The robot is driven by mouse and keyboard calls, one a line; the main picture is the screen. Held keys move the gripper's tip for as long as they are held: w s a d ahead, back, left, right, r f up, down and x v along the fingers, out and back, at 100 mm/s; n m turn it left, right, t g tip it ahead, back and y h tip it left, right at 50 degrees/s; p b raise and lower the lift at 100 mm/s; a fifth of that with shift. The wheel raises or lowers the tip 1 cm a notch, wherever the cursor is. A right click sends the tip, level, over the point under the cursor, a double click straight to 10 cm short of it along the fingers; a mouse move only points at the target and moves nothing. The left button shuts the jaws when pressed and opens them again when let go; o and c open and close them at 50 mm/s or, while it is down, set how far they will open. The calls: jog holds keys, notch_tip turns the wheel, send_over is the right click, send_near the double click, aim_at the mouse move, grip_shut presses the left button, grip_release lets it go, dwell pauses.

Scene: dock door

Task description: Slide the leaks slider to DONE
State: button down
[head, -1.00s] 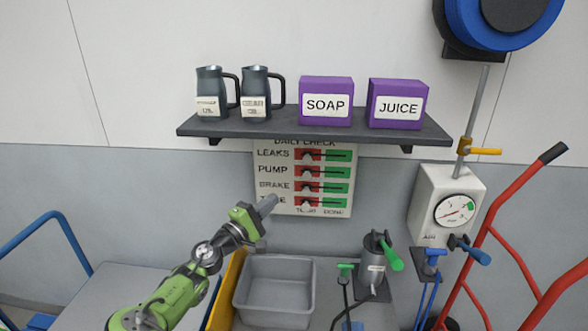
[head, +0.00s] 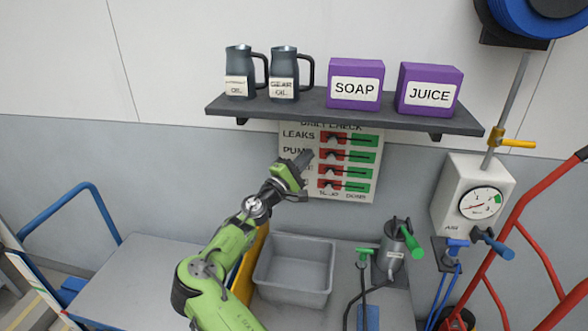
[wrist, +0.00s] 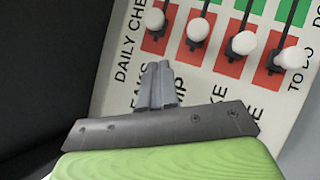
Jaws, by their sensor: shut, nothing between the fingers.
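The daily check board (head: 352,192) hangs on the wall under the shelf, with several rows of red and green. The leaks slider (head: 332,138) is in the top row, at the red TO DO side; its green DONE side is to the right. In the wrist view its pale knob (wrist: 153,18) is the leftmost, over red. My gripper (head: 304,157) is shut and empty, its tips in front of the PUMP label just below LEAKS. In the wrist view the fingertips (wrist: 157,70) are below the leaks knob, apart from it in the picture. The gripper hides parts of the labels.
The dark shelf (head: 390,116) juts out just above the board, bearing two oil jugs, a soap box (head: 355,70) and a juice box. Below are a grey bin (head: 295,290) and a pump can (head: 393,262). A red hand truck (head: 525,215) stands at right.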

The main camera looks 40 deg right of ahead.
aim_at(319, 151)
jog(key=s+d+r, duration=0.2)
jog(key=d, duration=0.1)
jog(key=shift+s+d, duration=0.1)
jog(key=s+d, duration=0.6)
jog(key=s, duration=0.1)
jog(key=shift+s, duration=0.25)
jog(key=shift+a+f, duration=0.1)
